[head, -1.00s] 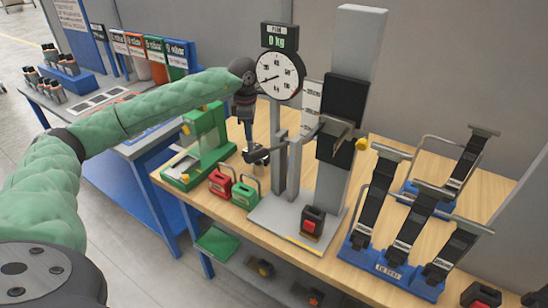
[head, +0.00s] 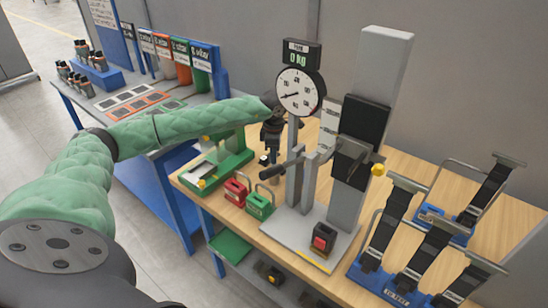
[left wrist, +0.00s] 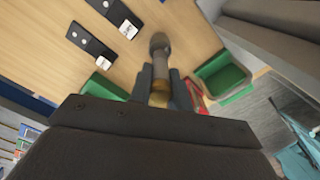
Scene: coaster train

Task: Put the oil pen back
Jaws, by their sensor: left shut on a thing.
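My left gripper (head: 268,138) points down above the wooden bench, between the green stand and the dial post. In the left wrist view, its fingers (left wrist: 160,94) are shut on the oil pen (left wrist: 160,55), which has a dark grey body and a brass-coloured end. The pen stands out over the bare wood there. In the head view the pen is small and partly hidden by the gripper, and I cannot tell whether it touches anything. My right gripper is in neither view now.
A green stand (head: 232,160), a red padlock-like box (head: 234,192) and a green one (head: 259,206) are close by. The grey press (head: 345,205) and round dial (head: 300,92) stand to the right. Blue-based strap racks (head: 400,289) fill the bench's right end.

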